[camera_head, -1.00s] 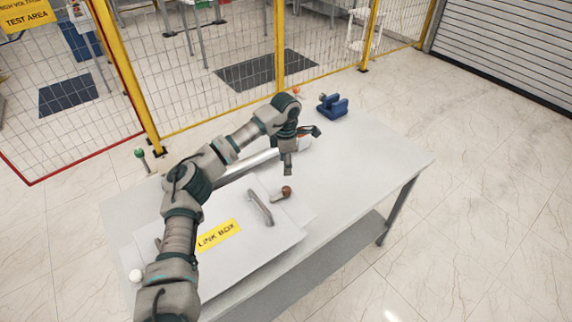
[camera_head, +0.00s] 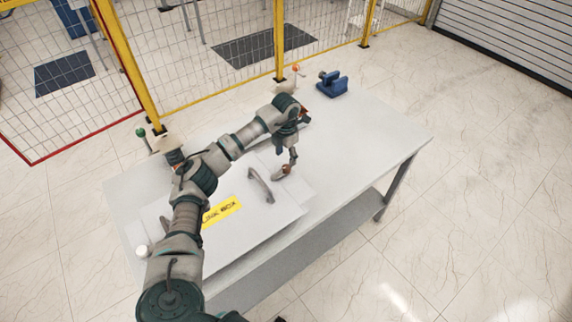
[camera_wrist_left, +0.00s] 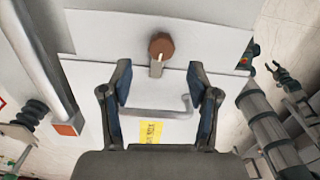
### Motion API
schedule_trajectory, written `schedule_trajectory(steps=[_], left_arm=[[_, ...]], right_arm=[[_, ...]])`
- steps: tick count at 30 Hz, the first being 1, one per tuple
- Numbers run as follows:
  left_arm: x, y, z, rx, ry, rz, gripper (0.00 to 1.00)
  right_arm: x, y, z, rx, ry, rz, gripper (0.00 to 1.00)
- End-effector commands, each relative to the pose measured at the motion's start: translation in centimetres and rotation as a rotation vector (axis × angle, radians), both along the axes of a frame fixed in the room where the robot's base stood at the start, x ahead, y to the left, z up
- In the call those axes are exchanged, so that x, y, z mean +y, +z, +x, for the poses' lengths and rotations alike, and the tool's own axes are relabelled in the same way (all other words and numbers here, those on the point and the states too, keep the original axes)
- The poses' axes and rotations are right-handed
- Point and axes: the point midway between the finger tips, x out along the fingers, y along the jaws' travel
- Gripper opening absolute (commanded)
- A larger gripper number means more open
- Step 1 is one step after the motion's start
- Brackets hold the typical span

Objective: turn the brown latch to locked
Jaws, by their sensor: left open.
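The brown latch knob (camera_head: 286,170) sits on a short light stem at the far right edge of the link box (camera_head: 240,238). In the wrist view the knob (camera_wrist_left: 161,46) shows ahead of my left gripper, centred between its fingers but beyond the tips. My left gripper (camera_head: 292,160) points down just above the knob in the head view; I cannot tell whether they touch there. In the wrist view the left gripper (camera_wrist_left: 160,78) is open, with nothing between its fingers. What looks like my right gripper (camera_wrist_left: 275,70) is small at the right edge, its jaws unclear.
A grey handle (camera_head: 262,186) stands up from the lid beside the latch. A blue vise-like block (camera_head: 333,84) sits at the table's far corner. A grey tube with a reddish end (camera_wrist_left: 65,125) lies left in the wrist view. The table's right side (camera_head: 370,150) is clear.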

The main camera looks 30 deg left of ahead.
Motion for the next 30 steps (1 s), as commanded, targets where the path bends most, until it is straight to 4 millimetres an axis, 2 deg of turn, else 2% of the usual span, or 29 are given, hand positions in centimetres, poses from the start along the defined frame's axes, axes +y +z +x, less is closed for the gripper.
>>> schedule_trajectory(steps=[3, 9, 20, 23, 27, 30], left_arm=[[0.0, -2.4, -0.1, 0.004, 0.000, -0.001, 0.61], [-0.1, -4.8, 0.0, 0.000, 0.000, -0.001, 0.61], [-0.1, -5.4, 0.0, 0.000, 0.000, 0.000, 0.61], [-0.1, -5.4, 0.0, 0.000, 0.000, 0.000, 0.38], [0.0, -5.4, 0.0, 0.000, 0.000, 0.000, 0.03], [0.0, -5.4, 0.0, 0.000, 0.003, 0.000, 0.01]], right_arm=[[0.1, 0.2, 0.0, 0.000, 0.000, 0.001, 0.40], [0.1, 0.3, 0.0, -0.001, 0.000, 0.001, 0.40], [0.1, 0.3, 0.1, -0.001, 0.000, 0.001, 0.40], [0.1, 0.3, 0.1, -0.002, 0.000, 0.001, 0.40], [0.1, 0.3, 0.1, -0.002, 0.000, 0.001, 0.40], [0.1, 0.4, 0.1, -0.002, 0.000, 0.001, 0.40]])
